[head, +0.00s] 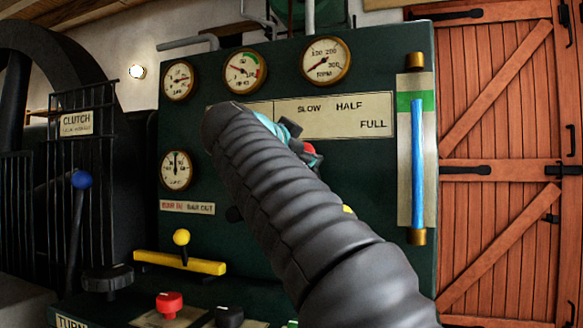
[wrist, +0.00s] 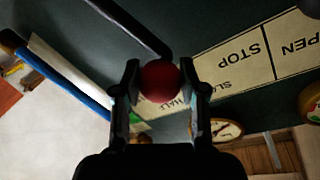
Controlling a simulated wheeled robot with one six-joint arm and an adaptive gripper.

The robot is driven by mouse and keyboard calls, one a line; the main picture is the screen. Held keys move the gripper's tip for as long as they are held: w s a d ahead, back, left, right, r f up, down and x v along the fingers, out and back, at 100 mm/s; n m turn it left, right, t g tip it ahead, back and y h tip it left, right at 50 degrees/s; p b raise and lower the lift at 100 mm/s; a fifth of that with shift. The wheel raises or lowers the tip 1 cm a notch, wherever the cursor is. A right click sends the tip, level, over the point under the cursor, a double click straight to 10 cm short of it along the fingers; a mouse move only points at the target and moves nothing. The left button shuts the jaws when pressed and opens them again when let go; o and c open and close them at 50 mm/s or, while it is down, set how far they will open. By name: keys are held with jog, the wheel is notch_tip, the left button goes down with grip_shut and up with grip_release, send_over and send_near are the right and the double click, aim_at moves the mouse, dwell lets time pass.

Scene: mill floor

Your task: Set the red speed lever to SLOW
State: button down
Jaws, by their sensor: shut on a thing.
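The red ball knob (wrist: 160,83) of the speed lever sits between the two fingers of my gripper (wrist: 164,78), which is shut on it. The dark lever shaft (wrist: 130,25) runs from the knob to the upper left in the wrist view. In the head view a bit of the red knob (head: 309,149) shows beside my gripper (head: 298,143), below the label plate (head: 345,116). The plate reads SLOW, HALF and FULL; the wrist view also shows STOP upside down. My arm hides most of the lever, so its exact setting cannot be told.
A yellow-knobbed lever (head: 181,238) and a red button (head: 169,305) are low on the green panel. A blue sight tube (head: 418,165) stands at its right edge. Gauges line the top. A blue-knobbed clutch lever (head: 82,180) is at left.

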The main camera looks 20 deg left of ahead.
jog(key=c, duration=0.9)
grip_release()
jog(key=v, duration=1.2)
